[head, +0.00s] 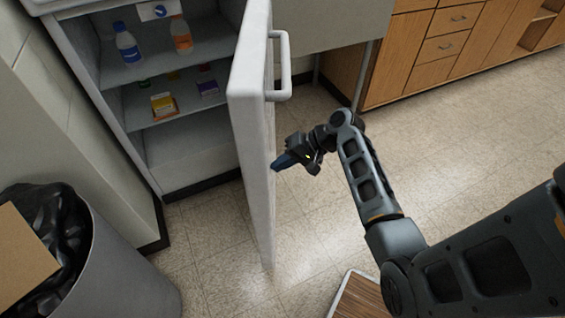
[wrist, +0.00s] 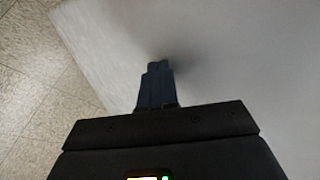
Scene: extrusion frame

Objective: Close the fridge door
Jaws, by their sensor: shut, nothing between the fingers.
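The white fridge door (head: 252,120) stands wide open in the head view, swung out toward me, with a white bar handle (head: 284,66) on its right face. The fridge body (head: 158,160) is behind it to the left, its shelves open to view. My gripper (head: 276,164) is to the right of the door, below the handle, with its fingertips at or very near the door's outer face. In the wrist view the shut blue fingers (wrist: 158,66) point at the pale door surface (wrist: 240,60). I cannot tell for sure whether they touch it. The gripper holds nothing.
Bottles (head: 128,44) and small boxes (head: 164,105) stand on the fridge shelves. A grey bin (head: 115,265) with a black bag and cardboard is at the lower left. Wooden cabinets (head: 440,45) line the back right. The tiled floor (head: 460,150) at the right is clear.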

